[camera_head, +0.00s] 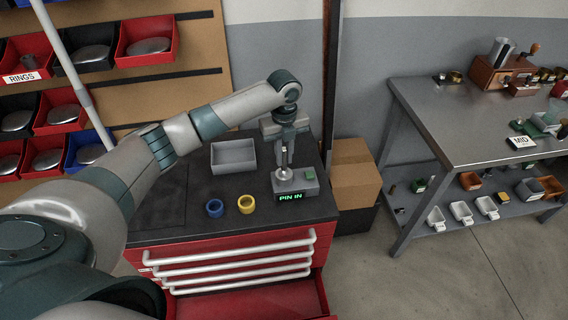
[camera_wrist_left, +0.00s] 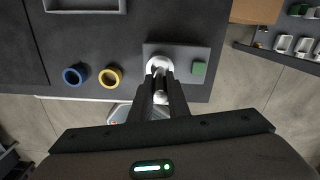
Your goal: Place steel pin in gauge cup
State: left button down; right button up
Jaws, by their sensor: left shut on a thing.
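My left gripper (camera_head: 284,160) points straight down over the grey gauge (camera_head: 311,184) on the cabinet top. The gauge has a pale round cup (camera_head: 283,174), a green button and a display reading "PIN IN". In the left wrist view, the fingers (camera_wrist_left: 160,84) are close together at the cup (camera_wrist_left: 155,64). They are shut on the steel pin (camera_wrist_left: 160,97), which shows as a shiny rounded piece between them. The pin's lower end is hidden, so its depth in the cup cannot be seen. My right gripper is out of view.
A blue ring (camera_head: 215,207) and a yellow ring (camera_head: 246,204) lie left of the gauge, with a grey tray (camera_head: 233,156) behind. The red cabinet's lower drawer (camera_head: 255,302) is open. Cardboard boxes (camera_head: 354,181) and a metal table (camera_head: 440,115) stand to the right.

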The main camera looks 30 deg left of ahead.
aim_at(284, 171)
pick_arm(q)
jog(key=shift+f, duration=0.1)
jog(key=shift+f+p, duration=0.35)
notch_tip(284, 171, down, 2)
jog(key=shift+f+p, duration=0.1)
jog(key=shift+p, duration=0.3)
jog(key=shift+f, duration=0.4)
jog(key=shift+f, duration=0.15)
jog(key=c, duration=1.7)
grip_release()
